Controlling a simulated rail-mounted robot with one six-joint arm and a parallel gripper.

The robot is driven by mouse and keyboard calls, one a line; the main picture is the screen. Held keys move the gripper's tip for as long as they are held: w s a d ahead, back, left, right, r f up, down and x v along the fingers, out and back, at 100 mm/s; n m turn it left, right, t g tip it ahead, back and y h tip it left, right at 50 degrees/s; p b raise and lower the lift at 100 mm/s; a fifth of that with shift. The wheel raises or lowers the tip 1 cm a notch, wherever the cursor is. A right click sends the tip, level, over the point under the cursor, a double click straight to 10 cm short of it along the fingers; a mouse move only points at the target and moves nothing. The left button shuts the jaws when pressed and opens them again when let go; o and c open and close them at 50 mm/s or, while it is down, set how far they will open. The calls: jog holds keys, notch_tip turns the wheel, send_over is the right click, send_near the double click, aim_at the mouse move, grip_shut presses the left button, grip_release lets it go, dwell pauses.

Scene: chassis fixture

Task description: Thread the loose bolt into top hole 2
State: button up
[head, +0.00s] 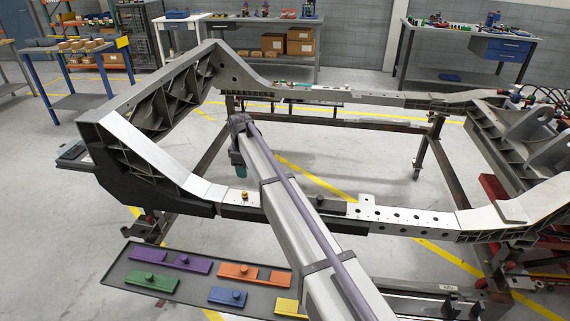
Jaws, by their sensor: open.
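A small gold-coloured bolt (245,196) stands on the top of the near chassis rail (400,217), left of my arm. A row of dark holes runs along the rail's top to the right of my arm. The hole numbers cannot be read from here. My arm crosses the picture from the bottom right up to a joint above the middle of the frame, with a dark, teal-tipped part hanging from it. No gripper fingers can be made out. My arm hides part of the near rail.
A dark tray (115,278) on the left holds several coloured plates with knobs. A dark piece (320,201) sits on the near rail right of my arm. Workbenches (72,62) stand behind. The floor inside the chassis is open.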

jog(key=a, duration=0.1)
jog(key=b, duration=0.6)
send_over(244, 192)
jog(key=shift+n, duration=0.3)
notch_tip(244, 192, down, 6)
jog(key=shift+f, duration=0.15)
jog(key=shift+f+b, duration=2.65)
jog(key=shift+b, duration=0.15)
jog(key=shift+r, duration=0.1)
jog(key=shift+r+p, duration=0.2)
jog(key=shift+p, duration=0.1)
jog(key=shift+c, duration=0.3)
